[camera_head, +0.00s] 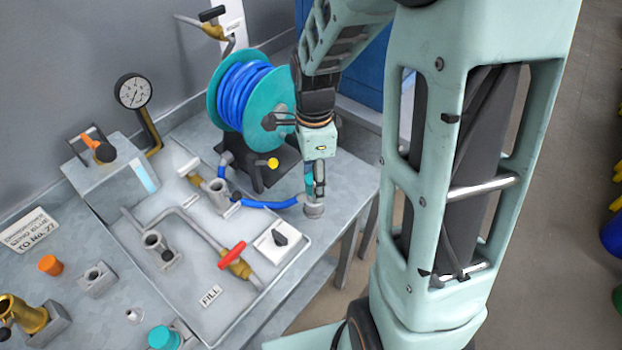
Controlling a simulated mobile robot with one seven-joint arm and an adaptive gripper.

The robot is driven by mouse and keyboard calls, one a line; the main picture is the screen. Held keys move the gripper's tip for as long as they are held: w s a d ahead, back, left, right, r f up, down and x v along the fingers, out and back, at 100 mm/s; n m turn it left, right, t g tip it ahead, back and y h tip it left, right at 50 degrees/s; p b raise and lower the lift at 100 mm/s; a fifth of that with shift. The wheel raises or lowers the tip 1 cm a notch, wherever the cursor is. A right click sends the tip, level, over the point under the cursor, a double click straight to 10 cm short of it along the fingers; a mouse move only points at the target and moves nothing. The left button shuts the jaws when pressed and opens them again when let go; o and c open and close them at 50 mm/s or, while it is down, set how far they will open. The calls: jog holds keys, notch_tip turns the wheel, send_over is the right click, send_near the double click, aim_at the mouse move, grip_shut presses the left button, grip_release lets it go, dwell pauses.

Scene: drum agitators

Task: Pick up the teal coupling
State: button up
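My gripper (318,190) points down over the right end of the bench, just right of the blue hose's end. A narrow teal-blue piece (309,174) shows beside its finger; I take it for part of the teal coupling, though it is small and partly covered. A grey round fitting (313,210) sits on the bench directly below the fingertips. The fingers are seen edge-on, so I cannot tell whether they are open or closed on anything. A separate teal round cap (163,337) is at the bottom edge, far from my gripper.
A teal reel (220,92) with blue hose (243,93) stands behind my gripper. The hose (262,203) runs along the bench. To the left are a tray (190,290) with pipes, a red-handled valve (233,255) and a black-knobbed box (282,241). The bench edge is close on the right.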

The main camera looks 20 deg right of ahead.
jog(key=shift+f, duration=0.15)
grip_shut()
dwell(0.4)
